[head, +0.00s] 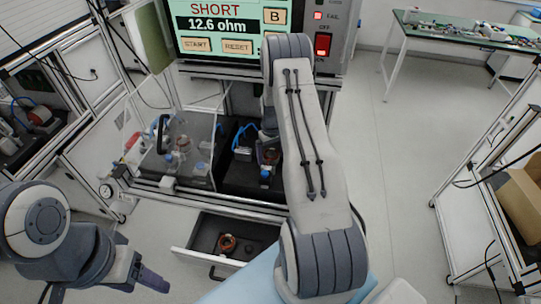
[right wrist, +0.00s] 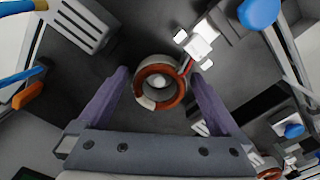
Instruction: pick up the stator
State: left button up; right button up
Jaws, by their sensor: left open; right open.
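The stator (right wrist: 146,88), a ring with orange-copper windings and a pale outer rim, sits in a dark test nest in the right wrist view. It also shows in the head view (head: 269,157), partly covered by my right arm. My right gripper (right wrist: 160,76) is open, its two purple fingers on either side of the stator. Small gaps show between fingers and ring; I cannot tell how far down the tips reach. My left gripper (head: 152,281) hangs at the lower left of the head view, away from the stator.
A clear cover (head: 200,135) stands over the left nest. An open drawer (head: 185,251) below holds another copper-wound stator (head: 227,243). The tester screen (head: 218,25) reads SHORT, 12.6 ohm, with the FAIL lamp lit. Blue-ended clamps (right wrist: 259,12) stand close around my right gripper.

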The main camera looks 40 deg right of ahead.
grip_shut()
dwell(0.4)
